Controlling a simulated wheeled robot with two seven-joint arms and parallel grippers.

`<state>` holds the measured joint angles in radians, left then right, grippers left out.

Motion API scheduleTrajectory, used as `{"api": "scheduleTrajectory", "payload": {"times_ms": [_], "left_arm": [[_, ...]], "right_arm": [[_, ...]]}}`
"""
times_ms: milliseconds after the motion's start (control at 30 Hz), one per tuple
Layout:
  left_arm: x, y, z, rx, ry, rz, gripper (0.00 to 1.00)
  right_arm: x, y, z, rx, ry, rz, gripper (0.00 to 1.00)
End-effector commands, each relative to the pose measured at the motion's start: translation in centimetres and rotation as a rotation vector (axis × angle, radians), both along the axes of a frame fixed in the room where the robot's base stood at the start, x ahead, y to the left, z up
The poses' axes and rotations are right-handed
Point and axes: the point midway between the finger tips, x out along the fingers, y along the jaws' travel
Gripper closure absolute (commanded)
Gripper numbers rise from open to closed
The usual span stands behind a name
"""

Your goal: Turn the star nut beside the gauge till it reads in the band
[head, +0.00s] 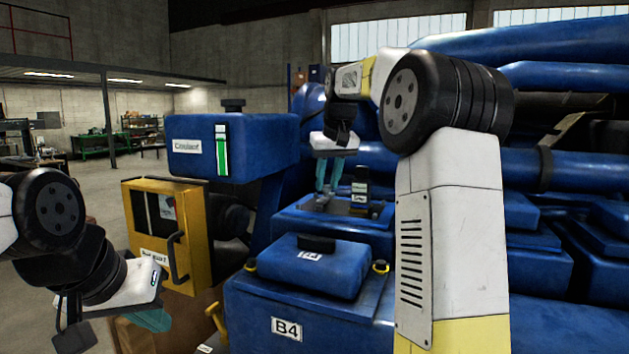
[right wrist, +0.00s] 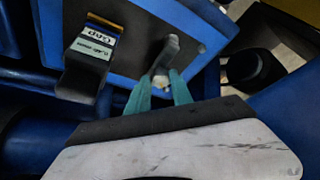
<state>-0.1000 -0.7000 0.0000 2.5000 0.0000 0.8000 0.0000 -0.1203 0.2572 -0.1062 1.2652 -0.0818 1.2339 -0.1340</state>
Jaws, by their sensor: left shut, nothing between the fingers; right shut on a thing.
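My right gripper (head: 325,188) is shut on the star nut (head: 322,204), on top of a blue engine cover. In the right wrist view its teal fingertips (right wrist: 160,88) close around a small pale piece of the nut (right wrist: 160,79), beside a grey upright part. The gauge (head: 360,190) is a small black block with a pale label, just right of the gripper. In the right wrist view the gauge (right wrist: 88,62) stands left of the fingers, its label upside down. I cannot read its pointer or band. My left gripper (head: 150,320) is shut and empty at the lower left.
A yellow cabinet (head: 190,250) with a handle stands between my left gripper and the engine. A blue coolant tank (head: 265,150) with a green level strip is above it. A blue cover (head: 325,272) on the block marked B4 lies in front of the gauge. Blue pipes run behind.

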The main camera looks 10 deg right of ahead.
Motion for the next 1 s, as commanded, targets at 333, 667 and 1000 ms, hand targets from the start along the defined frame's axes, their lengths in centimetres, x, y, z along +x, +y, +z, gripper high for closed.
{"api": "scheduleTrajectory", "payload": {"times_ms": [333,667,1000], "left_arm": [[0.0,0.0,0.0,0.0,0.0,0.0,1.0],[0.0,0.0,0.0,0.0,0.0,0.0,1.0],[0.0,0.0,0.0,0.0,0.0,0.0,1.0]], "right_arm": [[0.13,-0.47,0.06,0.001,-0.002,0.252,1.0],[0.25,-0.6,0.08,0.001,-0.002,0.449,1.0],[0.27,-0.64,0.12,-0.001,-0.002,0.523,1.0]]}}
